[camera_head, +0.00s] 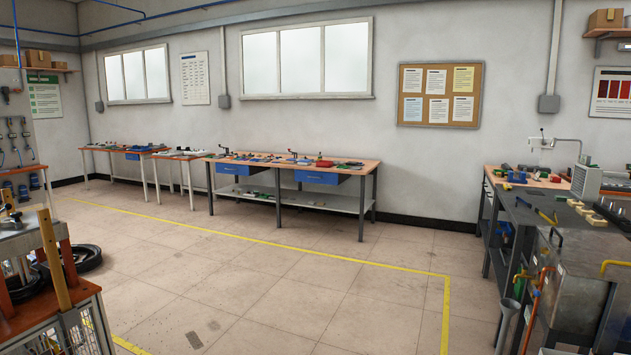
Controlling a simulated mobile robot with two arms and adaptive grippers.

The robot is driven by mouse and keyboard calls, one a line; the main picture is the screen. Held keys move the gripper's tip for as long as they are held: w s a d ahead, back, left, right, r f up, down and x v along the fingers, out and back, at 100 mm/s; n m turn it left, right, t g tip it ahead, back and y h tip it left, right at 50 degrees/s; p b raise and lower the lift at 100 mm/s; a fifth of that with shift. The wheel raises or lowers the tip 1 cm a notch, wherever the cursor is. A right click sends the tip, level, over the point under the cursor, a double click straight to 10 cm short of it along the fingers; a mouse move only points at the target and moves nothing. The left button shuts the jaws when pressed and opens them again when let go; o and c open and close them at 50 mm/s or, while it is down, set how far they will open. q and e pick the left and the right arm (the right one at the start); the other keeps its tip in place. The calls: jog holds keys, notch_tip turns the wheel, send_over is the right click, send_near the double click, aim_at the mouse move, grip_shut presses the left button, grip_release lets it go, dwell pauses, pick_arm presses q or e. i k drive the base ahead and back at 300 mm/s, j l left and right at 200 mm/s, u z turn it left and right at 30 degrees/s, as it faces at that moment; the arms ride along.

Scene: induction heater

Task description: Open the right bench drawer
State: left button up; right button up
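A long bench (365,200) with a wooden top stands against the far wall near the middle of the view. Two blue drawers hang under its top. The right drawer (318,177) is near the bench's right end, and the left drawer (236,169) is near its left end. Both look shut, but they are too far off to be sure. Neither of my grippers is in view.
Open tiled floor (270,285) with a yellow line (300,250) lies before the bench. At right are a dark workbench (520,210) and a metal tank (575,275). An orange-topped cart (40,305) and black rings (85,258) are at left.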

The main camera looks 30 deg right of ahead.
aim_at(304, 175)
jog(key=i+l+z, duration=0.4)
jog(key=i+z, duration=0.65)
jog(key=i, duration=4.4)
jog(key=i+z, duration=0.1)
jog(key=i, duration=0.4)
jog(key=i+j, duration=0.15)
jog(key=i, duration=0.35)
jog(key=i+z, duration=0.15)
jog(key=i, duration=0.35)
jog(key=i+j, duration=0.2)
jog(key=i, duration=0.25)
jog(key=z, duration=0.05)
